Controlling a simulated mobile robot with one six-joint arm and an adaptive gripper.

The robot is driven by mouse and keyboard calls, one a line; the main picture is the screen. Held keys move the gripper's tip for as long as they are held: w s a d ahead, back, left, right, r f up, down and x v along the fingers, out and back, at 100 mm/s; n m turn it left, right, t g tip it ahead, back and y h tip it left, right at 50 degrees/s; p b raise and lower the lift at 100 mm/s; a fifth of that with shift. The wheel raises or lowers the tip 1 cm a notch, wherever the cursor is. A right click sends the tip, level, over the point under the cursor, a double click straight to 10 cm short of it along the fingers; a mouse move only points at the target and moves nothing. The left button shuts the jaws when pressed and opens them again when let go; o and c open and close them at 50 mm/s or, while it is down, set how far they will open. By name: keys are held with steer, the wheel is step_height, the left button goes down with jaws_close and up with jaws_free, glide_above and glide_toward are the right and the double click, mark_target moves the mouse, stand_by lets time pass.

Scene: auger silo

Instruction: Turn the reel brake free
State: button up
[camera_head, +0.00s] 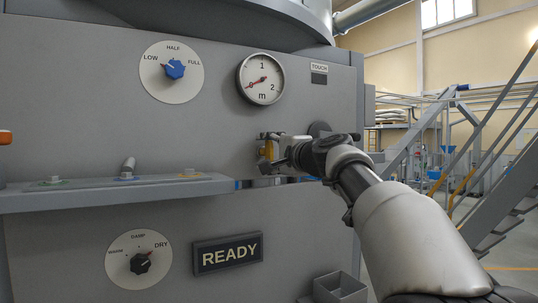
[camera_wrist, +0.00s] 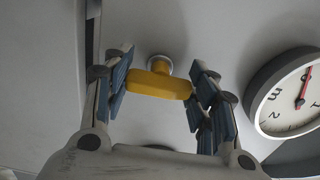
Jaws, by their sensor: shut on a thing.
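A yellow bar-shaped handle (camera_wrist: 158,85), which I take to be the reel brake, sits on a short round metal stem in the grey panel. In the wrist view it lies crosswise between the two blue-padded fingers of my gripper (camera_wrist: 160,88), one at each end. My gripper is shut on it. In the head view my gripper (camera_head: 275,150) is at the panel, below the round gauge.
The gauge (camera_head: 260,78) is just above my gripper. A blue LOW/HALF/FULL knob (camera_head: 174,69) points near LOW. A ledge (camera_head: 120,192) sticks out at left. Below are a black DRY-side knob (camera_head: 139,263), a READY sign (camera_head: 228,253) and an open grey box (camera_head: 340,287).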

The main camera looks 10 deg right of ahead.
steer(key=o, duration=1.1)
steer(key=shift+c, duration=0.2)
steer(key=shift+s, duration=0.15)
steer(key=v, duration=1.1)
steer(key=shift+s, duration=0.35)
steer(key=shift+d, duration=0.1)
